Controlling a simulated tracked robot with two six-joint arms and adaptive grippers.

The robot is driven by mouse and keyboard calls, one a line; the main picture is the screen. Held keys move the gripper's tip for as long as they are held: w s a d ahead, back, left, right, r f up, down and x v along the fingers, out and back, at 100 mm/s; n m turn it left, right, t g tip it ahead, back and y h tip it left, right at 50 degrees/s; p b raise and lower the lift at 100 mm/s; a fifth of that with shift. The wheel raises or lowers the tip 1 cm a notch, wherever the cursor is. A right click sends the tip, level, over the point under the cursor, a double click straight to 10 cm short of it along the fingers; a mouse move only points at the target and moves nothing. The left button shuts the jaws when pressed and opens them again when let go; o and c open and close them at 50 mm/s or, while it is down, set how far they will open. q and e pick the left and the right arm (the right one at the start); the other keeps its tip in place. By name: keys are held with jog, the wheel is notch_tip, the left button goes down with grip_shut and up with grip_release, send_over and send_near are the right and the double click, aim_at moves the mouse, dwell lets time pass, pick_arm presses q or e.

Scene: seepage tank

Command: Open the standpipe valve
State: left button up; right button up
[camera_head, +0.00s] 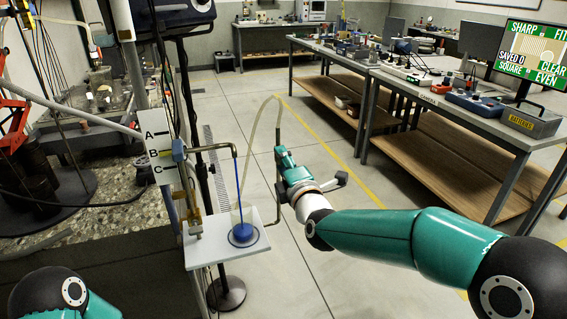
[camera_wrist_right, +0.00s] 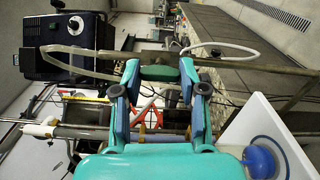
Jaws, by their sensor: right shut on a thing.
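The standpipe, a thin pipe with a pale hose (camera_head: 257,119) at its top, rises beyond the right side of a small white shelf. My right gripper (camera_head: 281,151) is at this pipe, well above the shelf. In the right wrist view, my right gripper (camera_wrist_right: 160,74) is closed on a green piece (camera_wrist_right: 158,73) between its fingertips, which looks like the standpipe valve's handle. The fingers hide most of the valve, and I cannot tell how far it is turned. The pipe (camera_wrist_right: 262,69) runs off to the right there. My left gripper is out of view.
The white shelf (camera_head: 202,251) holds a clear cylinder with blue liquid (camera_head: 242,233). Workbenches (camera_head: 440,112) stand right. The floor between is clear.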

jog(key=shift+f, duration=0.4)
jog(key=o, duration=1.1)
jog(key=shift+c, duration=0.2)
jog(key=shift+o, duration=0.4)
jog(key=shift+r, duration=0.15)
jog(key=shift+r, duration=0.1)
jog(key=shift+s, duration=0.1)
jog(key=v, duration=1.1)
jog(key=shift+s, duration=0.35)
jog(key=shift+d, duration=0.15)
